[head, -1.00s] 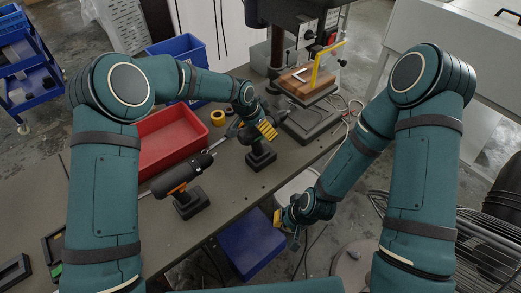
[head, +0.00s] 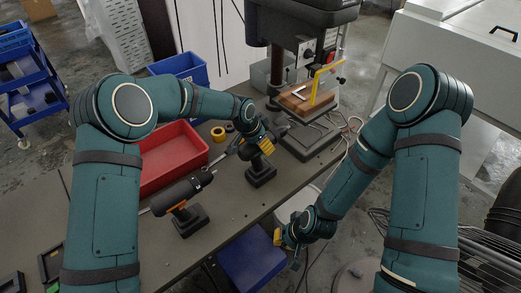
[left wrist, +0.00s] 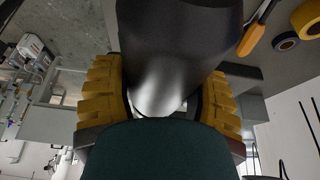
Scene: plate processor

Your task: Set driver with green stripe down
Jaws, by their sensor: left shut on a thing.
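My left gripper (head: 264,146) has its yellow fingers shut around the dark body of a power driver (head: 261,173). The driver is upright with its battery base down, at or just above the table; I cannot tell if it touches. In the left wrist view the yellow fingers (left wrist: 160,100) lie on both sides of its dark rounded body (left wrist: 175,40). No green stripe shows. A second driver (head: 182,198), black with orange, stands on the table to the left. My right gripper (head: 283,238) hangs low beyond the table's front edge; its fingers are too small to read.
A red bin (head: 172,170) sits behind the second driver, with a blue bin (head: 180,67) farther back. Yellow tape (head: 218,134) lies near the held driver. A drill press (head: 308,135) stands at the back right. Bare table (head: 232,205) lies in front.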

